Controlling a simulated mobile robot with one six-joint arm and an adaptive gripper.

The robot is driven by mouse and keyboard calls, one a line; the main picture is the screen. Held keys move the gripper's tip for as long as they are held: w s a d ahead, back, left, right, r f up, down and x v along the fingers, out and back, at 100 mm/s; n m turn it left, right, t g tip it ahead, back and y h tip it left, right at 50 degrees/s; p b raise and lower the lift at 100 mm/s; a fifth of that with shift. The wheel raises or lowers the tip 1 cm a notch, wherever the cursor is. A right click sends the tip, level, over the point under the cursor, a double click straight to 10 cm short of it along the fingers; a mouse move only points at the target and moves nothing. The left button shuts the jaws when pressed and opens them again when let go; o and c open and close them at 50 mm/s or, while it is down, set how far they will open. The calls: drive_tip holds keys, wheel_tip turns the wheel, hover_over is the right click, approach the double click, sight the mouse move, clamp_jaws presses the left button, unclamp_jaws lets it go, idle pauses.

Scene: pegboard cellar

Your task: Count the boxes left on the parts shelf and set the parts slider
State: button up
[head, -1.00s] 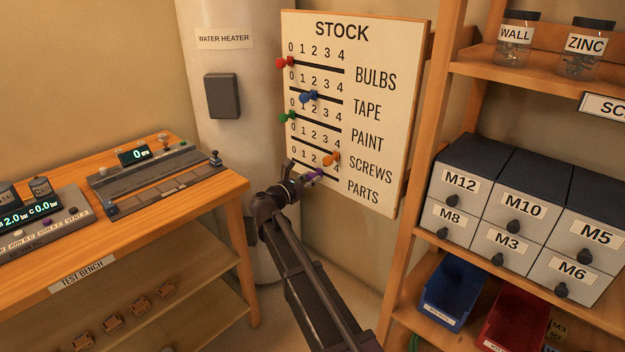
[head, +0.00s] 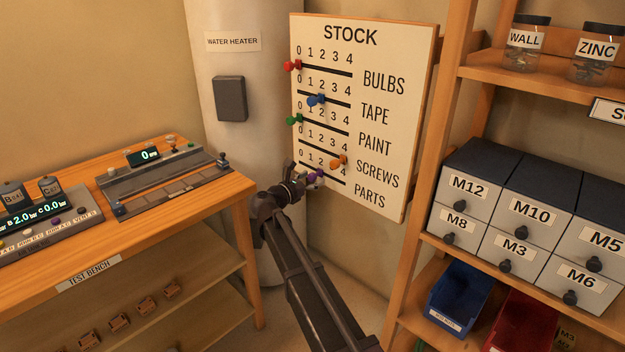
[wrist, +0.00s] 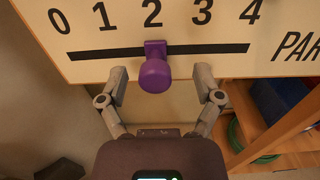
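The STOCK board (head: 400,60) hangs on the wall with rows for bulbs, tape, paint, screws and parts. The purple parts slider (wrist: 155,75) sits at the 2 mark in the wrist view; its knob also shows in the head view (head: 316,179), partly hidden by my gripper. My gripper (wrist: 160,82) is open, with one finger on each side of the purple knob and a gap on both sides. Several small brown boxes (head: 118,321) stand in a row on a shelf (head: 180,262) under the test bench; no shelf label is readable there.
The test bench (head: 215,198) is at left with devices on top. A rack (head: 445,120) at right holds labelled drawers (head: 533,214), a blue bin (head: 458,293) and a red bin (head: 525,325). Other slider knobs, such as the orange one (head: 338,162), sit just above the parts row.

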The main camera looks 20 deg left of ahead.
drive_tip(key=shift+s+a, duration=0.15)
drive_tip(key=shift+s, duration=0.15)
idle(0.9)
drive_tip(key=v, duration=0.9)
idle(0.8)
idle(0.6)
